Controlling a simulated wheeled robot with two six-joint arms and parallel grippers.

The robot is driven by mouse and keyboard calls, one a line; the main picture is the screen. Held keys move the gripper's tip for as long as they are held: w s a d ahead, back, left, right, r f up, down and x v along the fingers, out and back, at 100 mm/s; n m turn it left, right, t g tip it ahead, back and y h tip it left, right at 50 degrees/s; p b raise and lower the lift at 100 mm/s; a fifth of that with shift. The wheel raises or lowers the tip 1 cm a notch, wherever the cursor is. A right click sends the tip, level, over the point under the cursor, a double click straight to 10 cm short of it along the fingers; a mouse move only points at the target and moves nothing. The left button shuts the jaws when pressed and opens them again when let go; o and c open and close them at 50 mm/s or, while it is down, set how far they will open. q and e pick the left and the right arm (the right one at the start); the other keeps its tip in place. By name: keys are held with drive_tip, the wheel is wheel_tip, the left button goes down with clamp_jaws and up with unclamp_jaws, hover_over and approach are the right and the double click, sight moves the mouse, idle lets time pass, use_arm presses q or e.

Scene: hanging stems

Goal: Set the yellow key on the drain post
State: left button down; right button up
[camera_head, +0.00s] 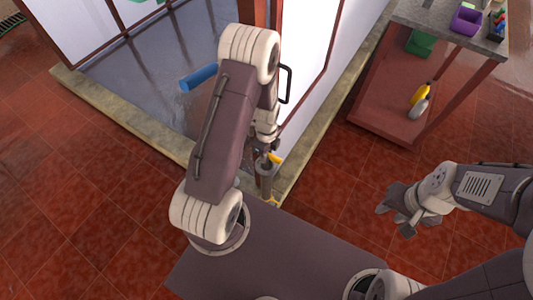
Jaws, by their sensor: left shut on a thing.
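My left gripper (262,157) points down beyond my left arm, which hides part of it. It is shut on the yellow key (276,158), a small yellow piece showing at its right side. The drain post (267,182) is a short grey upright post just below the gripper, with yellow at its foot. The key appears close to the post's top; I cannot tell whether they touch. My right gripper (396,217) is at the right over the tiled floor, its fingers apart and nothing between them.
A stone kerb (125,112) edges a glass-walled enclosure with a wet grey floor; a blue cylinder (198,78) shows there. At upper right, a table (437,15) carries a purple bin (466,19); its lower shelf (390,95) holds yellow and green things. Red tiles are clear at left.

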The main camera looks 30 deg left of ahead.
use_arm(q)
drive_tip(key=shift+f, duration=0.1)
drive_tip(key=c, duration=0.8)
unclamp_jaws()
drive_tip(key=shift+c, duration=0.2)
wheel_tip(320, 180, up, 9)
drive_tip(key=p, duration=0.8)
drive_tip(key=shift+f, duration=0.25)
